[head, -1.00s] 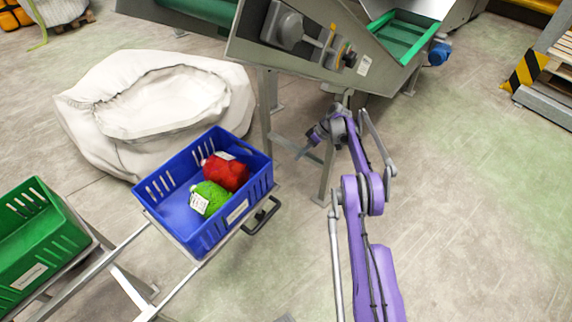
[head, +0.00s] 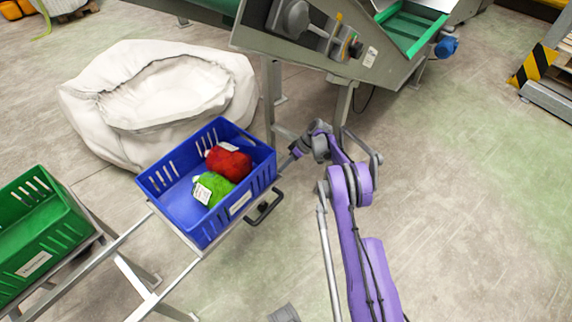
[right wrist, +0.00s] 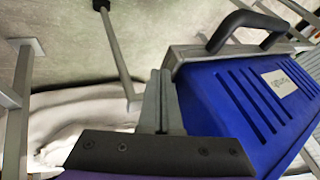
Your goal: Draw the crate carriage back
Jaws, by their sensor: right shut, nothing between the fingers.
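The crate carriage, on metal rails (head: 162,293), carries a blue crate (head: 240,208) holding a red net bag (head: 229,163) and a green net bag (head: 214,188). A dark handle (head: 264,207) sticks out from the carriage on the crate's right side. In the right wrist view the blue crate (right wrist: 235,108) fills the right, with the handle (right wrist: 248,26) at the top. My right gripper (head: 285,168) is near the crate's right corner, beyond the handle and apart from it. Its fingers (right wrist: 161,80) are shut and empty. My left gripper is out of view.
A green crate (head: 38,262) stands at the left. A large white sack (head: 95,130) lies behind the blue crate. A metal machine (head: 375,58) with legs stands above and behind my right gripper.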

